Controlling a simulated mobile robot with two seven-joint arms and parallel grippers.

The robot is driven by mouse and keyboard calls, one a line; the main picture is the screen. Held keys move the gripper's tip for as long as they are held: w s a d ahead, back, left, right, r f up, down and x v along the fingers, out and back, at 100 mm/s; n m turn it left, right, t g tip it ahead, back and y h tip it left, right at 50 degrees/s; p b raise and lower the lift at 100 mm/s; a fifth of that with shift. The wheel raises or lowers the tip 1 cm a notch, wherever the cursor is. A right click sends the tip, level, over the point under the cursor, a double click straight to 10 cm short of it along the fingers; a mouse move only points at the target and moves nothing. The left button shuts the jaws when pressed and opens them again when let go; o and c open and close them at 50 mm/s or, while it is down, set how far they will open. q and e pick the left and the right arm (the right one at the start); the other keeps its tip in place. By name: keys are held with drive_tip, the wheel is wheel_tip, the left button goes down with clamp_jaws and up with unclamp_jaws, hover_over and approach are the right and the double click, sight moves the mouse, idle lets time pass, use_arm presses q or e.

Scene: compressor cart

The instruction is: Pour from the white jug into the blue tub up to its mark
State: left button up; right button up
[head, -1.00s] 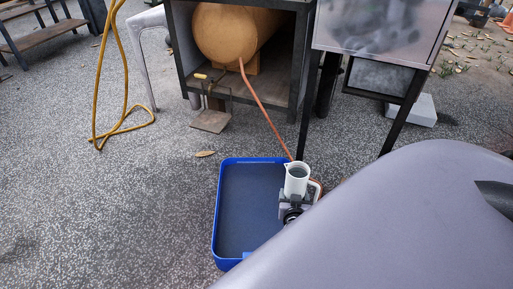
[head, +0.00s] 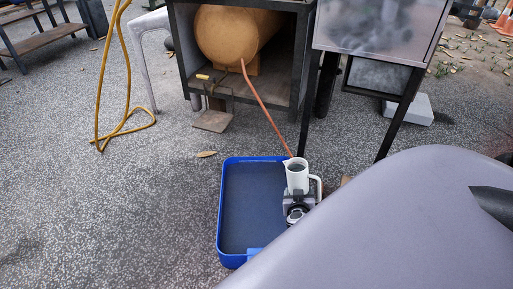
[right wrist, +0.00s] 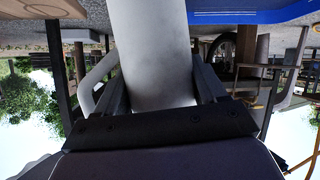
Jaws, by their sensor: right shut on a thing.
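The white jug (head: 296,180) is over the right edge of the blue tub (head: 219,215) in the head view, nearly upright, its mouth up and its handle on the right. Something dark grey shows inside its mouth. My right gripper (head: 298,196) is shut on the jug's body; the right wrist view shows the jug (right wrist: 150,50) between the two fingers, with the handle to the left. The tub (right wrist: 250,14) shows at the top of that view. The tub's inside looks flat and dark grey; I cannot make out its mark or any liquid level. My left gripper is not in view.
A cart (head: 184,60) with an orange tank (head: 225,42) stands behind the tub, and a reddish hose (head: 266,108) runs from it toward the jug. A yellow hose (head: 127,80) hangs at the left. The gravel ground left of the tub is clear.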

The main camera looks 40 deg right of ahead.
drive_tip(key=shift+d+r+n+g, duration=0.1)
drive_tip(key=shift+r+n+g, duration=0.05)
drive_tip(key=shift+n+g, duration=0.3)
drive_tip(key=shift+n+g, duration=0.45)
idle(0.6)
